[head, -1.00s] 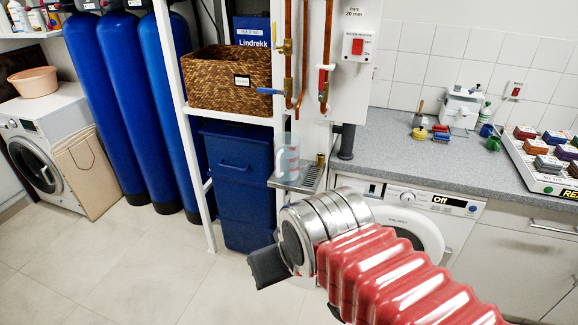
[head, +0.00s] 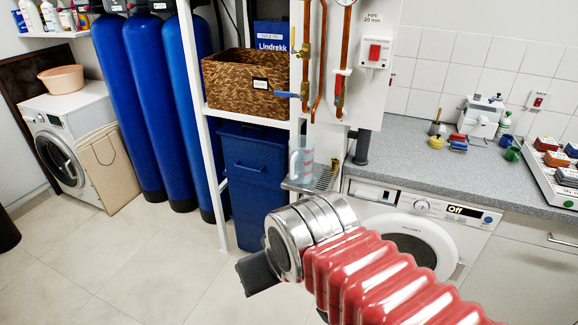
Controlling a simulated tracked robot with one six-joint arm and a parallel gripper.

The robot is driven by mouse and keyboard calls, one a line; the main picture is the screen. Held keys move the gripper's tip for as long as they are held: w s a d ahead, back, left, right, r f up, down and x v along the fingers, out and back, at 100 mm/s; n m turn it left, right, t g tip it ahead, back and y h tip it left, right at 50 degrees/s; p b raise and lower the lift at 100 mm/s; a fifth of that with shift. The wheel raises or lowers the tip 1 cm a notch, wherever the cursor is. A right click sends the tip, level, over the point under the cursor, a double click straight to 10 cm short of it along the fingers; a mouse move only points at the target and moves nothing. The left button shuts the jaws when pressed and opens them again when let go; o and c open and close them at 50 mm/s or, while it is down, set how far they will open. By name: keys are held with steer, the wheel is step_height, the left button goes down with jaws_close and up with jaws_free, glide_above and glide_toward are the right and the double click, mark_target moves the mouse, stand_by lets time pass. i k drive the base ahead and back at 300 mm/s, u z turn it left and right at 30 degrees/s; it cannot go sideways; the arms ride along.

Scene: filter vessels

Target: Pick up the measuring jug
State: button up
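The measuring jug (head: 296,165) is a clear, see-through vessel with a faint bluish tint and reddish markings. It stands upright on a small metal drip tray (head: 325,180) below the copper pipes, left of the counter. My gripper (head: 262,274) is in front of it and lower in the picture, at the end of my red ribbed arm, apart from the jug. One dark finger shows at the lower left. The rest of the gripper is hidden behind my wrist, so its opening does not show.
A white shelf frame with a wicker basket (head: 245,84) and blue bin (head: 252,165) stands left of the jug. A washing machine (head: 400,225) is under the grey counter (head: 400,150) at right. Copper pipes (head: 304,50) hang above. The tiled floor (head: 130,260) at left is clear.

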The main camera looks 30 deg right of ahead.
mark_target(299, 163)
steer(key=u, duration=0.05)
steer(key=i, duration=0.95)
